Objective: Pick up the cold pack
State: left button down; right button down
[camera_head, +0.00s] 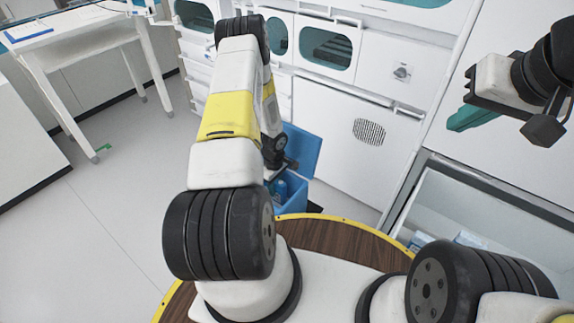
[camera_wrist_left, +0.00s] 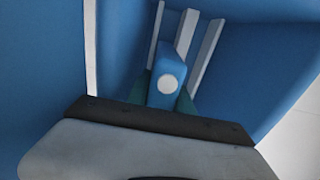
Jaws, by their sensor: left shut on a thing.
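The blue cooler box (camera_head: 320,152) stands open on the floor in the head view, its lid raised. My left arm reaches down to it, with the left gripper (camera_head: 279,165) at the box opening. In the left wrist view, a blue cold pack (camera_wrist_left: 166,84) with a white round spot lies straight ahead of the gripper, between the blue box walls (camera_wrist_left: 270,60). The left gripper is shut on the cold pack; its fingertips are mostly hidden. My right gripper (camera_head: 540,118) is raised at the upper right, away from the box; its jaw opening is unclear.
White cabinets (camera_head: 330,125) stand behind the box. A white table (camera_head: 75,35) is at the upper left. A glass-fronted unit (camera_head: 480,205) stands at the right. Pale upright strips (camera_wrist_left: 207,55) stand inside the box.

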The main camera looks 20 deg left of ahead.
pick_arm(q)
notch_tip(320, 180, up, 18)
dwell(0.6)
jog(key=shift+d, duration=0.1)
dwell(0.4)
